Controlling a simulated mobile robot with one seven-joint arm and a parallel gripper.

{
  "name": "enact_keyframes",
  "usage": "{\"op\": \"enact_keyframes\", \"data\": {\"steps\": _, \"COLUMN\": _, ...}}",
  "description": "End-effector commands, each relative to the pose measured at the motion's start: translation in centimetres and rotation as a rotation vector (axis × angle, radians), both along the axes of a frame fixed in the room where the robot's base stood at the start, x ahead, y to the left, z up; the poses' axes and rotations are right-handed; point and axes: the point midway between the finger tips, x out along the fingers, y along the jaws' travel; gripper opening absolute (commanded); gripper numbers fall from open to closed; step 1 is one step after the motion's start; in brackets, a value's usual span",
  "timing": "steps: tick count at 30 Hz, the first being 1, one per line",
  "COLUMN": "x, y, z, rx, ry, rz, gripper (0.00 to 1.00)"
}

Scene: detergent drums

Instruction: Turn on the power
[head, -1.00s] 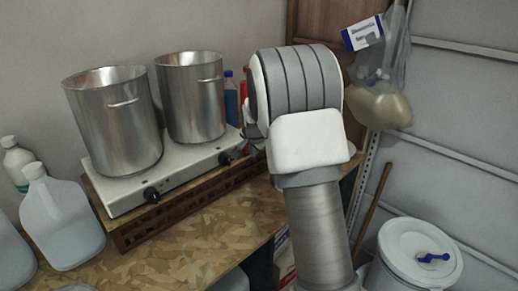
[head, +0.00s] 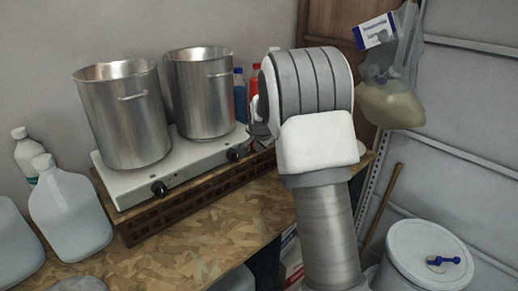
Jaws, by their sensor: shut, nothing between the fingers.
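A white double hot plate (head: 190,158) stands on a brown slatted crate on the workbench. Two black knobs are on its front edge, a left knob (head: 159,188) and a right knob (head: 232,154). A steel pot (head: 125,120) stands on the left burner and another steel pot (head: 203,95) on the right burner. My gripper (head: 260,132) shows only in part, beside the right end of the hot plate, just right of the right knob. My arm hides the rest of it. It is shut and holds nothing; I cannot tell whether it touches the plate.
White jugs (head: 68,215) stand at the left of the bench. Blue and red bottles (head: 240,95) stand behind the plate's right end. A clear bag (head: 395,90) hangs at upper right, above a white drum (head: 425,255). The bench front (head: 190,245) is mostly bare.

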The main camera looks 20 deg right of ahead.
Motion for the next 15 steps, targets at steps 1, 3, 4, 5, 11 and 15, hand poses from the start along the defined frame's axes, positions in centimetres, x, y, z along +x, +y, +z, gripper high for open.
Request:
{"op": "enact_keyframes", "data": {"steps": 1, "x": 0.1, "y": 0.0, "z": 0.2, "rx": 0.0, "ry": -0.002, "rz": 0.0, "gripper": 0.0}}
{"op": "enact_keyframes", "data": {"steps": 3, "x": 0.1, "y": 0.0, "z": 0.4, "rx": -0.001, "ry": -0.003, "rz": 0.0, "gripper": 0.0}}
{"op": "enact_keyframes", "data": {"steps": 4, "x": 0.1, "y": 0.0, "z": 0.5, "rx": -0.001, "ry": -0.003, "rz": 0.0, "gripper": 0.0}}
{"op": "enact_keyframes", "data": {"steps": 5, "x": 0.1, "y": 0.0, "z": 0.6, "rx": -0.001, "ry": -0.003, "rz": 0.001, "gripper": 0.0}}
{"op": "enact_keyframes", "data": {"steps": 11, "x": 0.1, "y": 0.0, "z": 1.6, "rx": -0.001, "ry": -0.005, "rz": 0.001, "gripper": 0.0}}
{"op": "enact_keyframes", "data": {"steps": 15, "x": 0.1, "y": 0.0, "z": 1.9, "rx": -0.001, "ry": -0.005, "rz": 0.001, "gripper": 0.0}}
